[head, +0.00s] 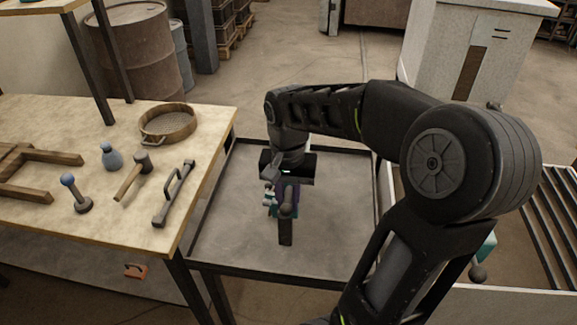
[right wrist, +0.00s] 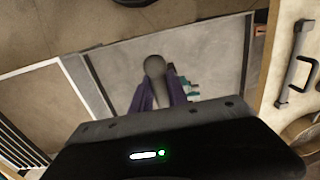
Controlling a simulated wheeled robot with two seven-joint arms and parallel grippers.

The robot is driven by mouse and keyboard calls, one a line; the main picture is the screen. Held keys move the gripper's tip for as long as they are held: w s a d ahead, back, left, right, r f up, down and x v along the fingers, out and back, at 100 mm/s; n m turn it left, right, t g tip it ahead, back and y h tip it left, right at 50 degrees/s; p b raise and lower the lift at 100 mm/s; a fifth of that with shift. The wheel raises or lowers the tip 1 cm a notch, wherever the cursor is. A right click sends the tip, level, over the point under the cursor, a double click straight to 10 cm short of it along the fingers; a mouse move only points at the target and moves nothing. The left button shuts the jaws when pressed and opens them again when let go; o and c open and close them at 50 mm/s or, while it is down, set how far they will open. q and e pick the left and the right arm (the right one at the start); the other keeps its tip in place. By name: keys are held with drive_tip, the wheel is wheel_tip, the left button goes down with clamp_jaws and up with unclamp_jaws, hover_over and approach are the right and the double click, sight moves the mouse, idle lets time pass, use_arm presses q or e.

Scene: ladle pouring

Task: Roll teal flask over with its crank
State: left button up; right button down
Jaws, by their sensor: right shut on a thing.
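My right gripper (head: 287,197) points down over the grey metal tray table (head: 235,220). Its purple fingers are shut on a grey crank handle (head: 285,228) with a rounded end. In the right wrist view the crank (right wrist: 155,70) stands between the fingers. Small teal parts of the flask (head: 272,207) show beside and behind the fingers; they also show in the right wrist view (right wrist: 191,88). Most of the flask is hidden by the gripper and crank, so I cannot tell its tilt. My left gripper is not in view.
A teal thing (head: 487,246) shows partly behind my right arm. The tray around the gripper is clear.

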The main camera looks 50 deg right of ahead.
drive_tip(key=shift+s+d+f, duration=0.1)
drive_tip(key=shift+s+d, duration=0.2)
drive_tip(key=shift+s, duration=0.15)
drive_tip(key=shift+s+d+f+b, duration=0.3)
drive_tip(key=shift+s+d, duration=0.1)
drive_tip(key=shift+s, duration=0.15)
drive_tip(key=shift+s+d+f+b, duration=0.2)
drive_tip(key=shift+s+d+f, duration=0.15)
drive_tip(key=shift+s, duration=0.15)
